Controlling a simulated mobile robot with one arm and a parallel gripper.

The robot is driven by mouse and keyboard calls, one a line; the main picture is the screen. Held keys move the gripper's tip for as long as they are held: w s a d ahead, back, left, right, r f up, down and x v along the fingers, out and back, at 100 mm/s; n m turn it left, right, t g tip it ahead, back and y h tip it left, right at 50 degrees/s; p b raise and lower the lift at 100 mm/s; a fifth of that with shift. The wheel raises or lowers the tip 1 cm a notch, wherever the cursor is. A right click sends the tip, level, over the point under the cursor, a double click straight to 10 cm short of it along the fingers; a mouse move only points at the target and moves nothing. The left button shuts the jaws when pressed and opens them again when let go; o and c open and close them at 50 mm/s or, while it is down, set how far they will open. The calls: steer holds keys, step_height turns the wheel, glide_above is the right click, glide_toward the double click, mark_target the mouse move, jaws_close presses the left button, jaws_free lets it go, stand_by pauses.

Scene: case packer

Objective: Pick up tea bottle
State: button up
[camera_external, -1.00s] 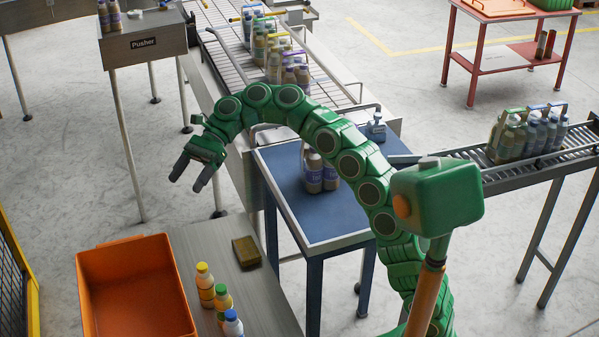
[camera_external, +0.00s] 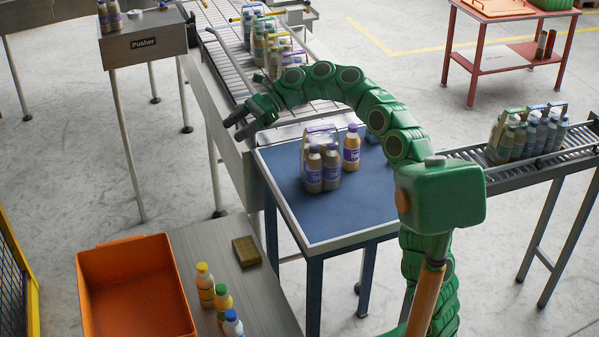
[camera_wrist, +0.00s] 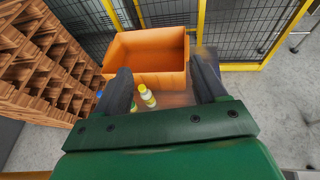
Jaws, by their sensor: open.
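A single brown bottle with a purple cap and purple label (camera_external: 351,148) stands upright on the blue table (camera_external: 345,218), apart from a carrier pack (camera_external: 318,165) of similar bottles; it may be the tea bottle, but I cannot read its label surely. My gripper (camera_external: 237,126) is open and empty, raised left of the blue table near the conveyor's side. In the wrist view my two fingers (camera_wrist: 165,85) are spread with nothing held between them. That view faces the orange bin (camera_wrist: 150,75), and the purple-capped bottle does not show there.
A conveyor (camera_external: 215,75) carries packs behind. Another pack (camera_external: 528,130) stands on rollers at right. The blue table's front is clear.

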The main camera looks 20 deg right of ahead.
steer(key=w+d+m+t, duration=0.3)
steer(key=w+d+t, duration=0.1)
steer(key=d, duration=0.8)
steer(key=w+d+m+t, duration=0.3)
steer(key=w+d+t, duration=0.1)
steer(key=d, duration=0.8)
steer(key=s+d+f+m+t+h, duration=0.2)
steer(key=d+m+t+h, duration=0.35)
steer(key=d, duration=1.45)
glide_toward(347, 143)
steer(key=w+f, duration=0.3)
steer(key=w, duration=0.2)
steer(key=shift+g+y, duration=0.35)
steer(key=shift+g, duration=0.1)
steer(key=shift+x, duration=3.65)
steer(key=c, duration=0.9)
steer(key=shift+c, duration=0.2)
steer(key=shift+r, duration=0.1)
